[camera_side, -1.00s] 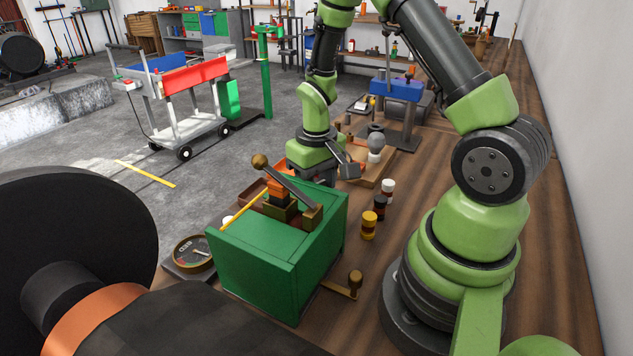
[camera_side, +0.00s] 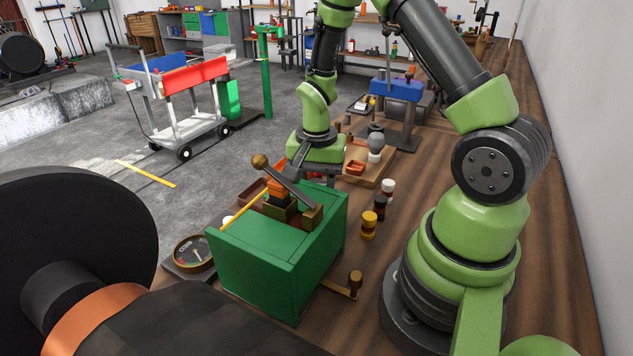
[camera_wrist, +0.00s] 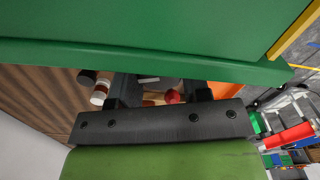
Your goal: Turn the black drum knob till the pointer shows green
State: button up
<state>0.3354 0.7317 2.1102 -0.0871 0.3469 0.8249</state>
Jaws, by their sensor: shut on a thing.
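My gripper (camera_wrist: 162,92) has its two dark fingers around a grey-black knob (camera_wrist: 158,82) with a white mark, just past the edge of the green box (camera_wrist: 150,47) in the wrist view. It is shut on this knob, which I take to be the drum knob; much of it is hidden. In the side view my gripper body (camera_side: 318,168) is behind the green box (camera_side: 265,262), and its fingertips and the knob are hidden. A round brass-rimmed gauge (camera_side: 193,252) sits left of the box. A pale pointer shows on its dark face, but its colour zone is too small to read.
Yellow (camera_side: 369,226), dark (camera_side: 380,208) and white-topped (camera_side: 388,190) small cylinders stand right of the box. A wooden tray (camera_side: 375,178) lies behind.

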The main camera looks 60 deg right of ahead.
jog(key=shift+m, duration=0.7)
jog(key=o, duration=0.9)
notch_tip(320, 180, up, 10)
dwell(0.8)
